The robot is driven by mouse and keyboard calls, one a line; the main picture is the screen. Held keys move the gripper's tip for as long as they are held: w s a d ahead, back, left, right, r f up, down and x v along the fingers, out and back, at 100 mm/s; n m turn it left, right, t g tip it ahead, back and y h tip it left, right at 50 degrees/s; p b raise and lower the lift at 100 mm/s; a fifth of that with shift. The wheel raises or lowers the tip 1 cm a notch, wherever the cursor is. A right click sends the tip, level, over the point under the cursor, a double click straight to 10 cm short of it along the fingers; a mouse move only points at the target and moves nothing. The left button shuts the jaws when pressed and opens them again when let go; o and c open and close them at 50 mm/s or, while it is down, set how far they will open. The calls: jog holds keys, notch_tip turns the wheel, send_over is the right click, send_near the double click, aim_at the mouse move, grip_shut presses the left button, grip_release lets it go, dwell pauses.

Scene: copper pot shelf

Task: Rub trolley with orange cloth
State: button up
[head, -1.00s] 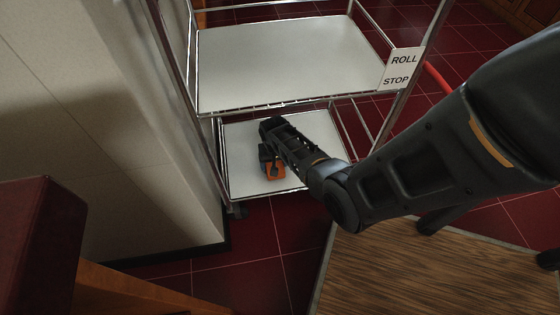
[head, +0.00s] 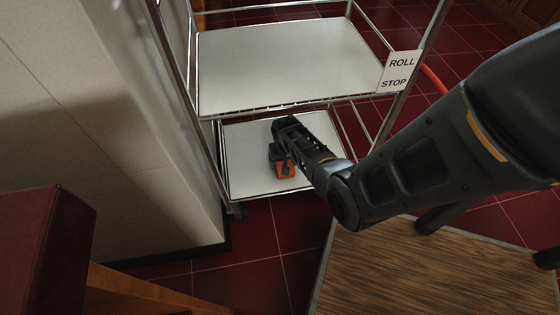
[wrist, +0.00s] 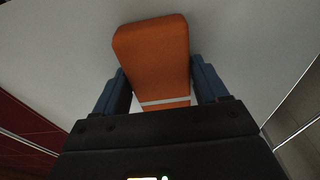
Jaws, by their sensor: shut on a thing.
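The trolley (head: 290,62) is a metal frame with white shelves and a "ROLL STOP" sign (head: 399,72) on its right post. My gripper (head: 281,158) is at the lower shelf (head: 247,160), reaching in from the right. It is shut on the orange cloth (head: 286,171), a folded block. In the wrist view the cloth (wrist: 154,52) sits between the two blue fingers, over the white shelf surface (wrist: 240,40). The cloth seems to be at the shelf surface; I cannot tell whether it touches.
A pale wall (head: 110,130) stands close to the trolley's left side. A wooden-topped surface (head: 420,270) lies at the lower right. A dark red block (head: 45,240) is at the lower left. Red tiled floor (head: 262,250) shows in front of the trolley.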

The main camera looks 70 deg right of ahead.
jog(key=shift+s+d+p, duration=0.2)
jog(key=shift+s+d, duration=0.3)
jog(key=shift+s, duration=0.35)
jog(key=shift+s+d+p, duration=0.15)
jog(key=shift+s+d, duration=0.3)
jog(key=shift+s, duration=0.35)
jog(key=shift+s+d, duration=0.5)
jog(key=shift+s, duration=0.35)
jog(key=shift+s+d, duration=0.5)
jog(key=shift+s, duration=0.35)
jog(key=shift+w+a+f, duration=0.1)
jog(key=shift+w+a, duration=0.6)
jog(key=shift+w, duration=0.5)
jog(key=shift+w+a+r, duration=0.1)
jog(key=shift+w+a, duration=0.6)
jog(key=shift+w, duration=0.45)
jog(key=shift+w+a+f, duration=0.1)
jog(key=shift+w+a, duration=0.6)
jog(key=shift+w, duration=0.5)
jog(key=shift+w+a, duration=0.5)
jog(key=shift+w, duration=0.35)
jog(key=shift+w+a, duration=0.45)
jog(key=shift+w, duration=0.35)
notch_tip(320, 180, up, 6)
jog(key=p, duration=0.5)
jog(key=shift+r+p, duration=0.2)
jog(key=shift+p, duration=0.2)
jog(key=shift+r, duration=0.1)
